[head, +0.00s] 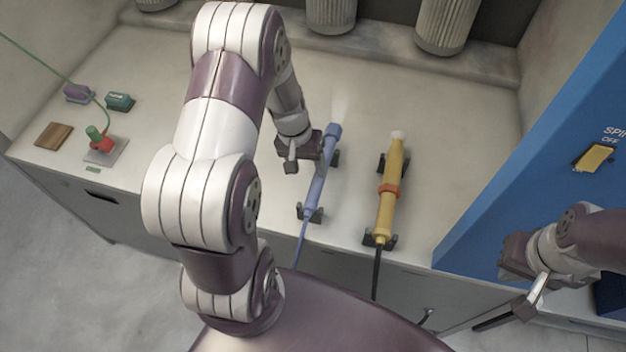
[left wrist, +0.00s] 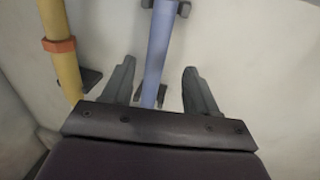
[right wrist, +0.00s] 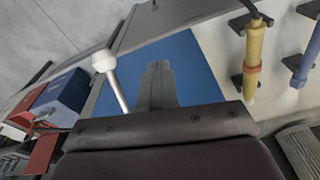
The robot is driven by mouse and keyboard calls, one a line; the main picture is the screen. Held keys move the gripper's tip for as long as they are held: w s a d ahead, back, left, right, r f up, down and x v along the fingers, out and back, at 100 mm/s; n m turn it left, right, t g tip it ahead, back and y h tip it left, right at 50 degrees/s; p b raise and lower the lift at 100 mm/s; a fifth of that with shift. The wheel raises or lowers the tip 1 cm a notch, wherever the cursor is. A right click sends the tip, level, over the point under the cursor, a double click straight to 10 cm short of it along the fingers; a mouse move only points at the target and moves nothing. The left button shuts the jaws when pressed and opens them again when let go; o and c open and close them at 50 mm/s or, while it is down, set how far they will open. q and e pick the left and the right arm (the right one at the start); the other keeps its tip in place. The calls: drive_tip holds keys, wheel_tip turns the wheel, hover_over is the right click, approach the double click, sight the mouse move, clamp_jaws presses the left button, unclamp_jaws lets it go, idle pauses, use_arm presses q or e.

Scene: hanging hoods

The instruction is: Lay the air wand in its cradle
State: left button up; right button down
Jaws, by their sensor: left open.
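A blue wand (head: 317,186) with a blue hose lies in a dark two-bracket cradle (head: 311,214) on the bench; a faint pale plume shows beyond its far tip. My left gripper (head: 305,156) is open beside the wand's far half. In the left wrist view, the blue wand (left wrist: 157,50) runs between the two spread fingers, with no clear contact. A yellow wand (head: 389,195) with an orange collar lies in a similar cradle to the right. No label shows which is the air wand. My right gripper (right wrist: 157,85) is shut and empty, away at the right.
A blue panel (head: 540,150) with a yellow switch (head: 594,158) stands right. Ribbed cylinders (head: 446,25) hang at the back.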

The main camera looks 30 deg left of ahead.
use_arm(q)
drive_tip(key=s+d+r+m+t+y, duration=0.1)
drive_tip(key=s+d+r+m+y, duration=0.1)
drive_tip(key=s+d+r, duration=0.5)
wheel_tip(320, 180, up, 4)
drive_tip(key=shift+s+d+r+m, duration=0.2)
drive_tip(key=shift+s+m, duration=0.3)
drive_tip(key=shift+s, duration=0.4)
drive_tip(key=shift+s+d, duration=0.1)
